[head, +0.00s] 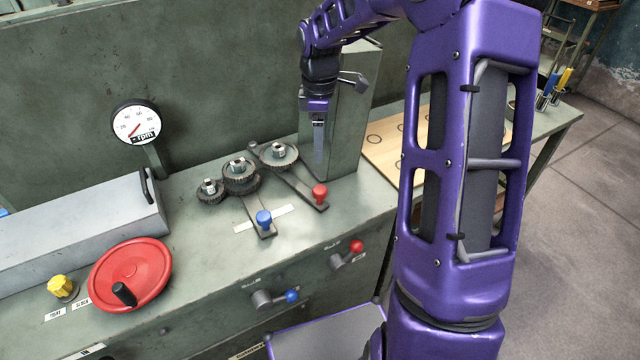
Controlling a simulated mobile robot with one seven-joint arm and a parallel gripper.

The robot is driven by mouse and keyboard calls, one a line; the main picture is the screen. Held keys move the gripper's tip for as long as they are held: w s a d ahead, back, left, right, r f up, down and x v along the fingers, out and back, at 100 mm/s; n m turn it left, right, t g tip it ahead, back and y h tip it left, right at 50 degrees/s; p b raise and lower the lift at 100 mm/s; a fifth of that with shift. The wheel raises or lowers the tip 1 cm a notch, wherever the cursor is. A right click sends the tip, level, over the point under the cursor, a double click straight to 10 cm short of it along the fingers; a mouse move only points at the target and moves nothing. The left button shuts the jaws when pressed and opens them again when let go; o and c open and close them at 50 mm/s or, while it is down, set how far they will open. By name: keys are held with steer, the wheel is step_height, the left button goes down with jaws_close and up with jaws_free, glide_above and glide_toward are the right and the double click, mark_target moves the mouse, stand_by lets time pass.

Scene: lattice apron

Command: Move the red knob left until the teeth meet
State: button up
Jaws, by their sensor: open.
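The red knob (320,192) stands on the end of a dark lever arm (300,182) on the bench top. A larger toothed gear (279,155) sits on that lever's other part. Left of it are a middle stacked gear (240,178) and a small gear (211,191). The right gear's edge is close to the middle gear; I cannot tell whether their teeth touch. The blue knob (264,218) is on a second lever. My gripper (318,146) points down above and behind the red knob, apart from it. It is open and empty; its fingers show nearly edge-on.
A grey upright housing (345,125) stands behind my gripper. A red handwheel (130,275), a yellow knob (61,287) and a gauge (136,124) are at left. Red-ball (356,246) and blue-ball (292,296) levers project from the bench front. A wooden board (385,150) lies right.

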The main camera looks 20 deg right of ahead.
mark_target(319, 189)
step_height(319, 189, down, 14)
steer(key=shift+f, duration=0.15)
stand_by(0.3)
jaws_close()
stand_by(1.3)
